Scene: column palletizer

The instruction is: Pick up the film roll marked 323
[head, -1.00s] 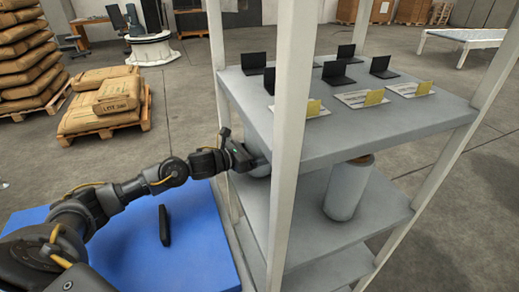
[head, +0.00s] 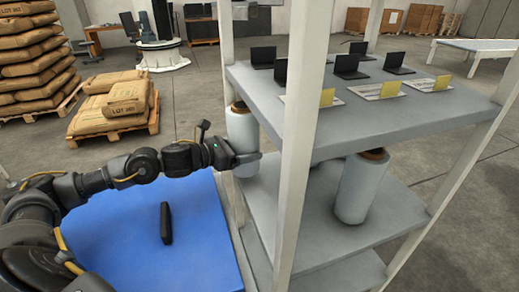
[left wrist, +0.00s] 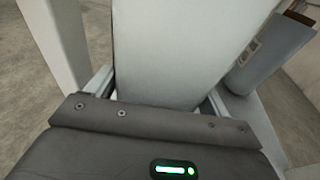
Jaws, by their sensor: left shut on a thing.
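A pale film roll (head: 242,128) with a brown core stands upright at the left edge of the rack, by the back left post. My left gripper (head: 238,158) is shut on it, low on its side. In the left wrist view the roll (left wrist: 180,45) fills the middle between the two fingers (left wrist: 160,98). I cannot tell whether its base touches the middle shelf. A second pale roll (head: 358,190) stands on the middle shelf (head: 310,225), further right. It also shows in the left wrist view (left wrist: 272,50) with a small label. No number is readable on either roll. My right gripper is not in view.
The rack's front post (head: 300,170) stands just right of the held roll. The top shelf (head: 350,120) carries several black stands and cards with yellow tags. A blue surface (head: 190,240) with a dark object (head: 166,223) lies below my left arm. Sacks (head: 112,104) lie behind.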

